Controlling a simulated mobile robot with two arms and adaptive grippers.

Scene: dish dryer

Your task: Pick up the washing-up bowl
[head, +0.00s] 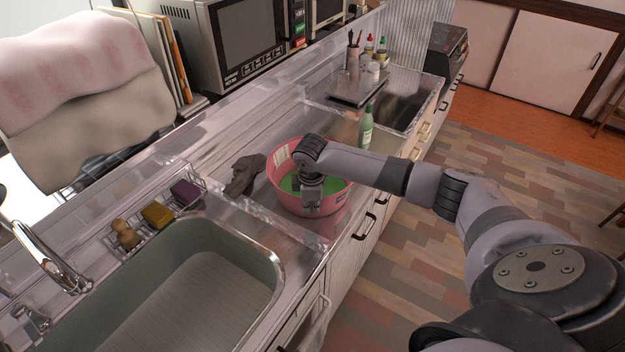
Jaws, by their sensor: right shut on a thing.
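The washing-up bowl (279,185) is round and pink with green inside. It stands on the counter to the right of the large sink, near the counter's front edge. My right arm reaches in from the right, and my right gripper (311,205) is at the bowl's near side, shut on its rim. The gripper and wrist hide part of the bowl's inside and near wall. My left gripper is not in view.
The large sink (262,262) lies at the lower left, with a sponge rack (150,222) behind it. A dark grey cloth (243,175) lies left of the bowl. A green bottle (366,128) stands behind it.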

